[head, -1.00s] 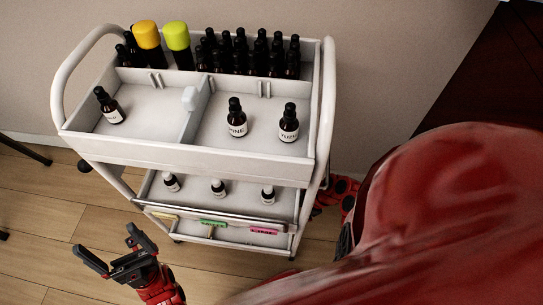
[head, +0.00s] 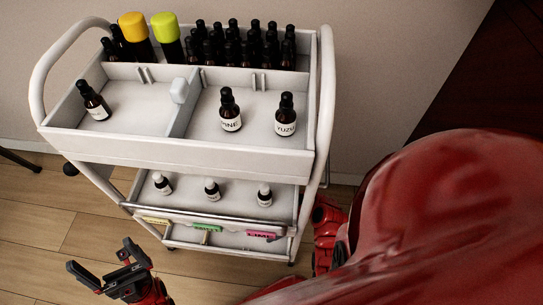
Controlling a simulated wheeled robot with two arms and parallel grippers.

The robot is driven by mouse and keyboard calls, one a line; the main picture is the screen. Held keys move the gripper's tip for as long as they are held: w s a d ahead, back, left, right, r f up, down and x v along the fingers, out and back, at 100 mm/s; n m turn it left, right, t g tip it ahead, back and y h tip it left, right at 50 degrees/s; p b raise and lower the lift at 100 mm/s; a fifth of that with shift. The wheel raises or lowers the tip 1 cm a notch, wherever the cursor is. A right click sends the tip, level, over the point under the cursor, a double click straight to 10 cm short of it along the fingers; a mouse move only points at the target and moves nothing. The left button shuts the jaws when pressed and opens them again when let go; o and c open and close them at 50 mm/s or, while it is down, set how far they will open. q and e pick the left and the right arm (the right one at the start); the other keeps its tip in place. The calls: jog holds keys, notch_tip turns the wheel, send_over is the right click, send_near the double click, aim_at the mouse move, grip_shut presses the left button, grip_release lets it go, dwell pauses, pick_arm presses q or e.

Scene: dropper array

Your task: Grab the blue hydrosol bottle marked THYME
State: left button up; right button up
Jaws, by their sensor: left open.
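I see no bottle that I can make out as blue or marked THYME. On the cart's top tray stand three dark dropper bottles with white labels: a left bottle (head: 95,104) whose label I cannot read, a PINE bottle (head: 230,112), and a YUZU bottle (head: 285,117). Three small bottles stand on the middle shelf: left (head: 162,185), middle (head: 212,191) and right (head: 264,197); their labels are too small to read. My left gripper (head: 100,256) is open and empty, low in front of the cart's left side, apart from everything. My right gripper is not in view.
The white cart (head: 180,153) has tube handles at both ends. Many dark bottles (head: 240,48) crowd its back row beside a yellow-capped bottle (head: 134,28) and a lime-capped bottle (head: 167,30). Yellow, green (head: 207,227) and pink tags mark the lower shelf. Floor (head: 60,215) is clear at left.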

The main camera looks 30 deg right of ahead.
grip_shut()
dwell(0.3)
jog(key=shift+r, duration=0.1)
